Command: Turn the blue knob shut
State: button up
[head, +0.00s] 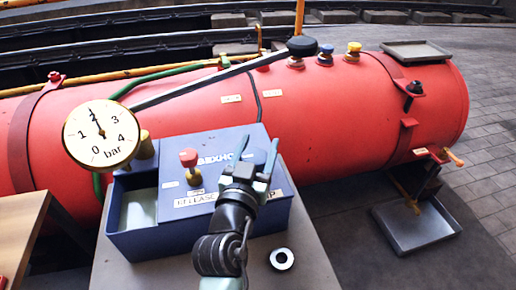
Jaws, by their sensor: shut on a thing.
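A blue box (230,200) stands on a grey stand beside the red boiler (320,120). A round blue knob (258,157) is at the right of the box top, partly hidden by my gripper. My gripper (256,158) reaches over the box from the front, its two fingers on either side of this knob and shut on it. A red knob (188,158) stands to the left on the same box. Another, smaller blue knob (326,49) sits on top of the boiler, apart from my gripper. The exact turn of the gripped knob cannot be told.
A pressure gauge (102,134) stands at the left of the box, above an open compartment (138,208). A long lever (215,80) with a black knob crosses behind. A grey tray (420,235) lies at right.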

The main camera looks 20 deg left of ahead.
jog(key=o, duration=1.4)
jog(key=shift+s, duration=0.2)
jog(key=s, duration=0.4)
jog(key=s+d+p, duration=0.1)
jog(key=s, duration=0.3)
jog(key=s+p, duration=0.1)
jog(key=s, duration=0.3)
jog(key=shift+s+d, duration=0.15)
jog(key=shift+s, duration=0.15)
jog(key=shift+r, duration=0.1)
